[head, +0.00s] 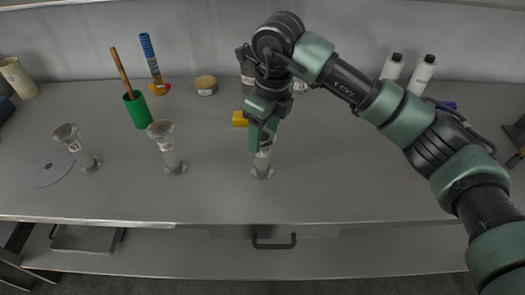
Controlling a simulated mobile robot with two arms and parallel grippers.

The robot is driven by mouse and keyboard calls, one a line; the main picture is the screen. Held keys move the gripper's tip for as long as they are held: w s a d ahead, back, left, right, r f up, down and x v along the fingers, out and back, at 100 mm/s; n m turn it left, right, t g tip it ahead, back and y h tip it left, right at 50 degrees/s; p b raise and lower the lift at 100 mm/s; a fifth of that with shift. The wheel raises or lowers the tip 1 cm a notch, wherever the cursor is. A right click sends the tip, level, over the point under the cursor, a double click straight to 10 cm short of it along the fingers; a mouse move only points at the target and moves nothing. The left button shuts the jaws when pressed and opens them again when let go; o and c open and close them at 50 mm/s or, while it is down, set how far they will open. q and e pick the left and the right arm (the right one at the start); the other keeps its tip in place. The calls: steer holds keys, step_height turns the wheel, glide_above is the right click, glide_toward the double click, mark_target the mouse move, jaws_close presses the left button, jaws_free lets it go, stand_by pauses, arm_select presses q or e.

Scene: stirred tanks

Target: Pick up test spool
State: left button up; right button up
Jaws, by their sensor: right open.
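Three grey metal spools with flared ends stand upright on the bench. One spool (76,147) is at the far left, and another spool (166,148) is left of the middle. The third spool (262,168) stands under my right gripper (261,143), which hides its upper part. The right gripper points down over this spool with its jaws open, and whether the fingers touch it cannot be told. I cannot tell which spool is the test spool. My left gripper is not in view.
A green cup (138,110) holds a brown stick. A blue striped tool (151,60), a small jar (206,86) and a yellow block (240,119) are behind. White bottles (420,75) stand at back right. A disc (47,170) lies left. The bench front is clear.

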mark_target(261, 149)
steer(key=f, duration=0.1)
steer(key=f+p, duration=0.1)
steer(key=f, duration=0.2)
steer(key=shift+w+a+f, duration=0.1)
steer(key=shift+a+f, duration=0.15)
steer(key=shift+f, duration=0.5)
steer(key=shift+w+f, duration=0.1)
steer(key=shift+f, duration=0.05)
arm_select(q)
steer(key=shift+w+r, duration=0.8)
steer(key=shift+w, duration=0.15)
arm_select(e)
steer(key=c, duration=1.2)
steer(key=shift+o, duration=0.2)
